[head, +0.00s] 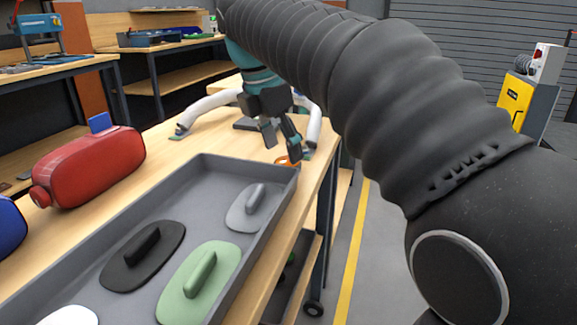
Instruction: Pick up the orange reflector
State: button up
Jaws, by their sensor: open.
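A small orange piece (286,161), which looks like the orange reflector, lies at the far right edge of the wooden table (186,137), just beyond the grey tray's far corner. It is partly hidden by my gripper and its full shape is too small to tell. My gripper (281,143) points downward right above it, with its dark fingers spread apart and nothing seen between them. I cannot tell whether a fingertip touches the orange piece.
A grey tray (205,158) holds several float-like pieces, including a green one (199,283), a black one (143,257) and a grey one (246,208). A red canister (88,168) lies to the left. White curved tubes and a dark flat block stand near my gripper.

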aim_at(287, 161)
jog(key=shift+x, duration=1.8)
jog(key=c, duration=0.7)
jog(key=shift+r, duration=0.15)
jog(key=shift+r, duration=0.5)
notch_tip(287, 161, up, 3)
jog(key=shift+r, duration=0.1)
jog(key=s+d+r, duration=0.2)
jog(key=s, duration=0.1)
jog(key=s+d+r, duration=0.2)
jog(key=s+d, duration=0.1)
jog(key=s+d+r, duration=0.2)
jog(key=s, duration=0.1)
jog(key=shift+d+r, duration=0.25)
jog(key=shift+r, duration=0.05)
